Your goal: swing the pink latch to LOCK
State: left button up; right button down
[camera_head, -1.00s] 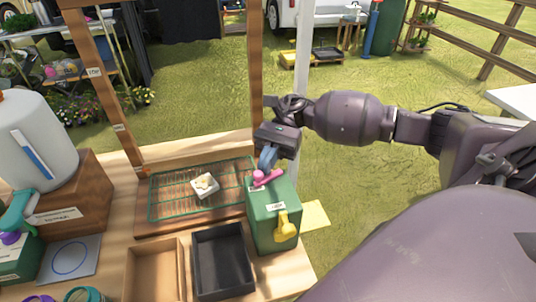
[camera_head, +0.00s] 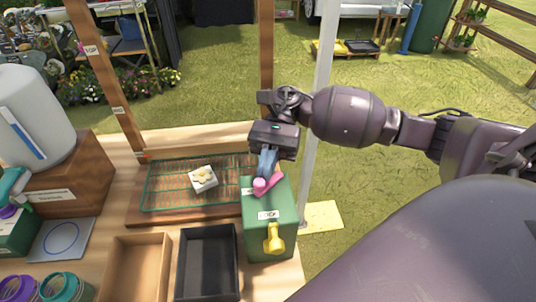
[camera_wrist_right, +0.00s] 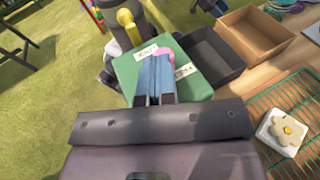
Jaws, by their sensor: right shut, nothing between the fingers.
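The pink latch (camera_head: 268,184) sits on top of a green box (camera_head: 269,213) at the right end of the table. Its round end is on the left and its arm points right and slightly back. The blue fingers of my right gripper (camera_head: 266,172) are shut, empty, and right at the latch from behind; I cannot tell if they touch. In the right wrist view the fingers (camera_wrist_right: 155,82) cover most of the latch, and only a bit of pink (camera_wrist_right: 165,52) shows. White labels lie on the box top, too small to read. My left gripper is not in view.
A yellow handle (camera_head: 273,240) is on the box front. A black tray (camera_head: 207,232) and a wooden tray (camera_head: 134,238) stand left of it. A green wire rack (camera_head: 160,184) with a flower-topped white block (camera_head: 204,178) lies behind. A wooden post (camera_head: 266,60) rises beyond.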

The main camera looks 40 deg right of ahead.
jog(key=shift+s+a+f+b, duration=0.1)
jog(key=shift+s+b, duration=0.05)
jog(key=shift+b, duration=0.15)
jog(key=shift+s, duration=0.15)
jog(key=shift+w+d, duration=0.2)
jog(key=b+v, duration=0.2)
jog(key=v, duration=0.8)
jog(key=shift+d, duration=0.2)
dwell(0.4)
